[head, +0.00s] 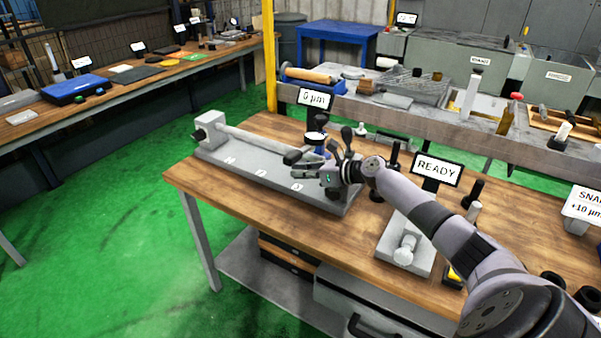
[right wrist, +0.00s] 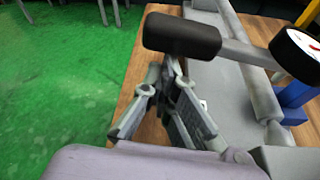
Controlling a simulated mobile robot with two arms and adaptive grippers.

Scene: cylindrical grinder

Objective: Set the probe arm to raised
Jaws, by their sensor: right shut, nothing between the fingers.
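The probe arm is a grey rod with a thick black grip (head: 292,157) at its end, in front of the dial gauge (head: 316,137) on its blue mount. In the right wrist view the black grip (right wrist: 180,36) is large and its rod runs right toward the gauge (right wrist: 296,52). The rod looks near level; its exact angle is hard to judge. My right gripper (head: 296,166) is shut and empty, close beside the grip. In the right wrist view its fingers (right wrist: 170,78) lie just below the grip; contact cannot be told. My left gripper is not in view.
The grey grinder bed (head: 240,170) carries a long cylinder (head: 250,141). A "0 µm" display (head: 316,99) stands behind, and a "READY" display (head: 436,170) at right. A black-topped lever (head: 347,135) rises near my wrist. The table's front left (head: 205,185) is clear.

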